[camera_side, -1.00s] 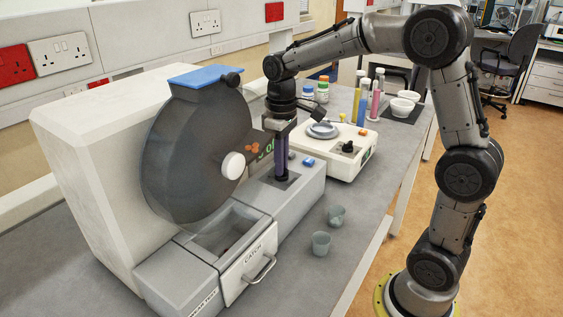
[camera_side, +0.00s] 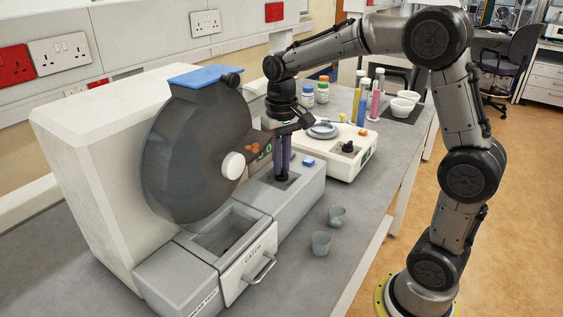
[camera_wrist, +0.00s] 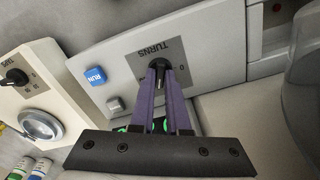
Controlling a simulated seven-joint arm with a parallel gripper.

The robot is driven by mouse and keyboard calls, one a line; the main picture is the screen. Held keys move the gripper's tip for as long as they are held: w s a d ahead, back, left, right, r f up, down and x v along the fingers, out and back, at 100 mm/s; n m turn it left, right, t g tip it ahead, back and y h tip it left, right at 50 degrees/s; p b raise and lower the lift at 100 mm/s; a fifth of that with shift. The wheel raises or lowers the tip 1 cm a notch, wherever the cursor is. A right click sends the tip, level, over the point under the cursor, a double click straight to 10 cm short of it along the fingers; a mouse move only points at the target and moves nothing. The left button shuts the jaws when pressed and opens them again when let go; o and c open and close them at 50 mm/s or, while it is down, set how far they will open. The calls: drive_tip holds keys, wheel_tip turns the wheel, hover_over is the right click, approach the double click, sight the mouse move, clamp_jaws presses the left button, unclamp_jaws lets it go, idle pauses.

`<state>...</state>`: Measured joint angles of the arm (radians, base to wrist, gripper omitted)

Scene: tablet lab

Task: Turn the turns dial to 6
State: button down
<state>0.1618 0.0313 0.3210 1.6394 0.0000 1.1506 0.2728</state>
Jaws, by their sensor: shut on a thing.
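The turns dial (camera_wrist: 161,65) is a small black knob on a dark panel marked TURNS, on the grey top of the drum machine, seen in the wrist view. My gripper (camera_wrist: 160,72) points down at it, its two purple fingers shut on the knob from both sides. In the side view my gripper (camera_side: 281,176) stands upright over the machine's control block, and its fingers hide the dial. A "0" mark shows beside the knob in the wrist view; the other marks are hidden or too small to read.
A blue RUN button (camera_wrist: 95,76) and a grey button (camera_wrist: 115,104) sit close to the dial. The clear drum (camera_side: 195,150) stands left of my gripper. A balance (camera_side: 335,150) is to the right. Two cups (camera_side: 321,243) stand on the bench in front.

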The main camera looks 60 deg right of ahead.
drive_tip(key=shift+r, duration=0.1)
drive_tip(key=c, duration=0.9)
unclamp_jaws()
wheel_tip(320, 180, up, 14)
